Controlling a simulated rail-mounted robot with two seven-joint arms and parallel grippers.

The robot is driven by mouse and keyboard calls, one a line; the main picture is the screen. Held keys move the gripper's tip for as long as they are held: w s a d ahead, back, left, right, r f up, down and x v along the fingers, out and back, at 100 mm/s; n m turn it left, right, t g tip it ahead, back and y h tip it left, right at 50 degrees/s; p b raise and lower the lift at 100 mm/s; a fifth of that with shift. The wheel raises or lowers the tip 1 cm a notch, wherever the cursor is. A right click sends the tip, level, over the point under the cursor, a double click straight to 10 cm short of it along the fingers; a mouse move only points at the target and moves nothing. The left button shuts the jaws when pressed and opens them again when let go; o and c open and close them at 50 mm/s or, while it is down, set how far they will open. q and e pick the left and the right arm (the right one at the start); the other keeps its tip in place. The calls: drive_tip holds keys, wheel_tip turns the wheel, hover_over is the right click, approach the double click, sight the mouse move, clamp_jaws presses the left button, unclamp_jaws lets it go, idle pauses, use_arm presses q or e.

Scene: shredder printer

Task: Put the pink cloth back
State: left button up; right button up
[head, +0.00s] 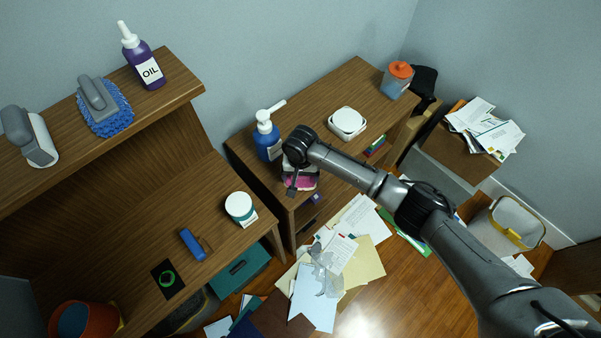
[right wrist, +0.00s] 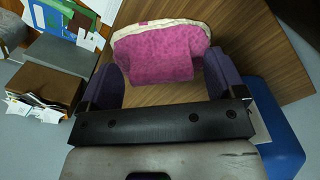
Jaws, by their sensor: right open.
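The pink cloth (head: 302,183) lies on the wooden cabinet top near its front edge, mostly covered by my right gripper in the head view. In the right wrist view the cloth (right wrist: 160,52) is pink with a cream edge, folded or bunched on the wood. My right gripper (head: 297,180) is above the cloth. Its two purple-grey fingers (right wrist: 167,80) are open, one on each side of the cloth, with the cloth between and beyond them. I cannot tell whether they touch it. My left gripper is not in view.
A blue pump bottle (head: 267,136) stands close left of my right gripper. A white square box (head: 347,123) and an orange-lidded container (head: 397,79) stand farther right. A white jar (head: 240,208) is on the left desk. Papers (head: 335,258) litter the floor.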

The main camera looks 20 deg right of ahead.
wheel_tip(320, 180, up, 12)
drive_tip(key=p, duration=0.2)
drive_tip(key=shift+r+p, duration=0.15)
drive_tip(key=shift+p, duration=0.25)
